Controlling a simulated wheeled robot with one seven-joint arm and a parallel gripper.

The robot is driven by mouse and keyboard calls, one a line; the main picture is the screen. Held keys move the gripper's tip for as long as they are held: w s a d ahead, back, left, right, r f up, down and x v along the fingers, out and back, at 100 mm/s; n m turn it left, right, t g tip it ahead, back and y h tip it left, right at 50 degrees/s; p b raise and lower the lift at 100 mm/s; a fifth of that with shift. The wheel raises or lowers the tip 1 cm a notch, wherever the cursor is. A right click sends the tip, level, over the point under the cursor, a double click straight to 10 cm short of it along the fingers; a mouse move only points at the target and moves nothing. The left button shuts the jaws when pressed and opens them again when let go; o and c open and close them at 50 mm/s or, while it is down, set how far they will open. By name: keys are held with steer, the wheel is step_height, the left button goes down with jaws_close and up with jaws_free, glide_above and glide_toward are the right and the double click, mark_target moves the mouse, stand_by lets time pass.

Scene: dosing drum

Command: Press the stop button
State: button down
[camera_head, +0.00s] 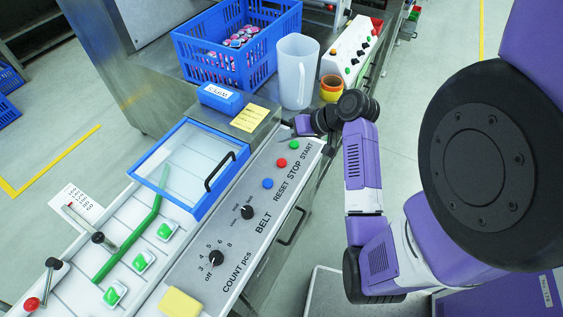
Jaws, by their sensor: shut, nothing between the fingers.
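The stop button is the red button (281,162) on the grey control panel (240,235), beside the printed word STOP. A green button (294,145) by START sits above it, and a blue button (268,183) by RESET sits below it. My gripper (298,125) is at the panel's far end, just beyond the green button and apart from the red one. It is shut and empty. Its fingertips are small and dark in this view, and I cannot tell their height above the panel. All three buttons are uncovered.
Two black knobs for BELT (247,212) and COUNT (215,258) are on the panel. A clear blue-framed lid (190,168) with a black handle lies left.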

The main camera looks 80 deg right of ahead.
steer(key=b, duration=0.7)
glide_above(285, 163)
step_height(285, 163, down, 7)
steer(key=shift+r, duration=0.2)
steer(key=shift+f, duration=0.95)
stand_by(0.7)
steer(key=shift+f, duration=0.4)
steer(key=shift+f+b, duration=0.35)
steer(key=shift+f, duration=0.15)
stand_by(0.6)
stand_by(0.3)
steer(key=shift+r+p, duration=0.9)
steer(key=shift+p, duration=0.15)
step_height(285, 163, up, 5)
steer(key=p, duration=0.5)
